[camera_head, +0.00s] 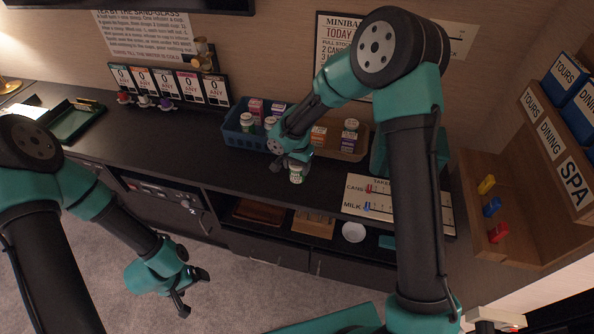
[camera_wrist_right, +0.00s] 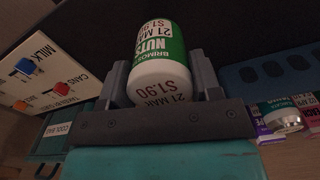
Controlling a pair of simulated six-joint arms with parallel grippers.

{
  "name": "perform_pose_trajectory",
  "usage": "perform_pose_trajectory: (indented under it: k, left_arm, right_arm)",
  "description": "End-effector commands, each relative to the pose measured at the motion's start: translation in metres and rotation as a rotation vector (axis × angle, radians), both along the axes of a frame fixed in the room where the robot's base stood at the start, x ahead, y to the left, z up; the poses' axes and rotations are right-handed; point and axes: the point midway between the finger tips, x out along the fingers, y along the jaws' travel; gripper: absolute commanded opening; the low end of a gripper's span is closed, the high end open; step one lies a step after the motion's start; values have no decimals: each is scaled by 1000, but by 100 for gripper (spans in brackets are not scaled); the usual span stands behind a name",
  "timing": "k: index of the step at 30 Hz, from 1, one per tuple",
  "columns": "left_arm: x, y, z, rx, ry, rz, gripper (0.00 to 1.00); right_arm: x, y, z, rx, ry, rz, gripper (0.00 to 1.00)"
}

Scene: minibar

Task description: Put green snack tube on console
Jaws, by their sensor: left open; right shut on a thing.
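The green snack tube (camera_wrist_right: 165,55) is a short cylinder with a green band, white lettering reading NUTS and a white price label. My right gripper (camera_wrist_right: 168,85) is shut around it in the right wrist view. In the head view the tube (camera_head: 296,173) hangs under my right gripper (camera_head: 291,164), near the front edge of the dark console (camera_head: 240,172). Whether it touches the console top I cannot tell. My left gripper (camera_head: 190,290) is open and empty, low over the carpet in front of the console.
A blue crate (camera_head: 240,135) and a tan tray (camera_head: 345,154) with several snack items stand behind the tube. A milk and cans board (camera_head: 372,202) lies to the right. The console's middle left is clear.

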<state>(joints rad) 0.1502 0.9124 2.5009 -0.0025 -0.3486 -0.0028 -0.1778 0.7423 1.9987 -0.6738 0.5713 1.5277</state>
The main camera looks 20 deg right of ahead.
Motion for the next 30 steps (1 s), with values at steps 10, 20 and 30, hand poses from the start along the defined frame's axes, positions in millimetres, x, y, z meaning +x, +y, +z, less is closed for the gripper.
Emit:
perform_pose_trajectory:
  k: [10, 20, 30]
  left_arm:
    - [0, 0, 0, 0, 0, 0, 88]
    - [0, 0, 0, 0, 0, 0, 88]
    - [0, 0, 0, 0, 0, 0, 88]
  right_arm:
    - [8, -3, -21, 1, 4, 1, 32]
    - [8, -2, -36, 1, 0, -1, 32]
    - [8, -2, -39, 1, 0, 0, 67]
